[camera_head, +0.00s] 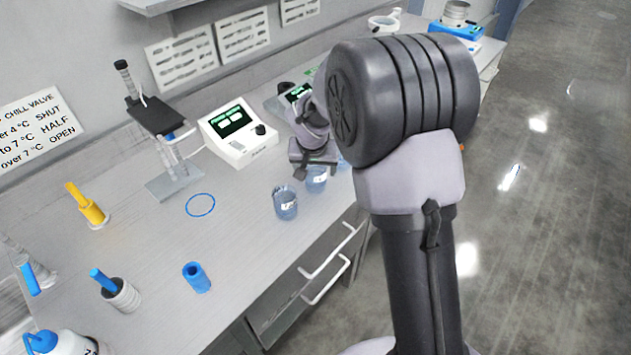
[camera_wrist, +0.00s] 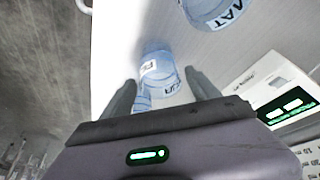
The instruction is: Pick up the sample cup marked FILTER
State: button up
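Clear blue sample cups stand in a row near the bench's front edge in the head view. In the wrist view, one cup (camera_wrist: 207,8) shows a label ending in "MAT". Another cup (camera_wrist: 155,60) lies just ahead of and between my fingers, with a partly readable label that seems to start with "F"; I cannot confirm FILTER. Letters like "UR" show just below it, possibly on another cup. My gripper (camera_wrist: 161,80) is open, its fingers apart on either side. In the head view my gripper (camera_head: 315,168) is over the second cup (camera_head: 317,182); the nearer cup (camera_head: 285,204) stands clear.
A white meter box (camera_head: 238,133) stands behind the cups. A blue ring (camera_head: 200,205) lies on the bench, and a blue tube (camera_head: 196,278) stands in front. A stand (camera_head: 172,181) and yellow-handled tool (camera_head: 88,207) are left. Drawer handles (camera_head: 325,265) project from the front.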

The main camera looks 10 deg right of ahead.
grip_shut()
